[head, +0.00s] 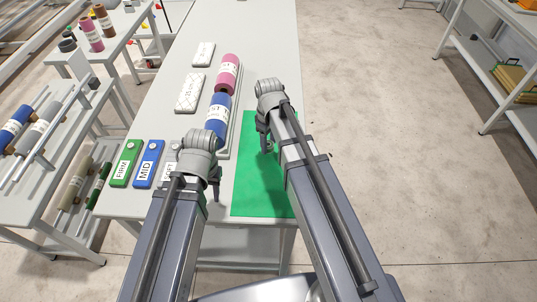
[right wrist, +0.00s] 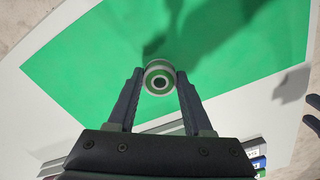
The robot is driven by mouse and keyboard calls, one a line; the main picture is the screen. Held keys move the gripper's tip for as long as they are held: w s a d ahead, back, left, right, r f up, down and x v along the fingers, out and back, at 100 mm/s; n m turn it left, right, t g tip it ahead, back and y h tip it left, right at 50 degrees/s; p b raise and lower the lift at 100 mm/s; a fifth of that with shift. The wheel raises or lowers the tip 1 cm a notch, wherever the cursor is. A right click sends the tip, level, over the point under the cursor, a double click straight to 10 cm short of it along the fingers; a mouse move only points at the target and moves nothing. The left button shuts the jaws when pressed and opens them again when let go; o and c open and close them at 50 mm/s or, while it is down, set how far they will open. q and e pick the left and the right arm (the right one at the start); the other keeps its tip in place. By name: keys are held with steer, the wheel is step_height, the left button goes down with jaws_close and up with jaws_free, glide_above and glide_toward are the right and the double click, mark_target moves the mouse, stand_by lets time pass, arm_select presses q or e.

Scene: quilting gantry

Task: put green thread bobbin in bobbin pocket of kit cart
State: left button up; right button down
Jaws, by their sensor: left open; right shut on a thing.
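The green thread bobbin (right wrist: 160,66), a small round piece with pale rims and a dark centre hole, sits between the fingertips of my right gripper (right wrist: 160,82) in the right wrist view. The gripper is shut on it, above a green mat (right wrist: 235,50). In the head view my right gripper (head: 266,142) is over the mat's left part, and the bobbin cannot be made out there. My left gripper (head: 215,190) is open and empty at the mat's left edge, near the table front. I cannot make out the kit cart's bobbin pocket.
A pink roll (head: 228,72) and a blue roll (head: 217,115) lie in a tray left of the mat. Green (head: 125,163) and blue (head: 149,163) labelled pieces lie front left. Two white packs (head: 189,93) lie behind.

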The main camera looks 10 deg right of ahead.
mark_target(212, 207)
arm_select(q)
steer(key=shift+f+b, duration=1.75)
steer(key=shift+b, duration=0.05)
arm_select(e)
steer(key=shift+f, duration=1.8)
arm_select(q)
steer(key=shift+f, duration=0.15)
arm_select(e)
steer(key=shift+f, duration=0.1)
arm_select(q)
steer(key=shift+f, duration=0.15)
arm_select(e)
steer(key=shift+f, duration=0.15)
steer(key=shift+c, duration=1.5)
jaws_free()
arm_select(q)
steer(key=shift+r, duration=0.2)
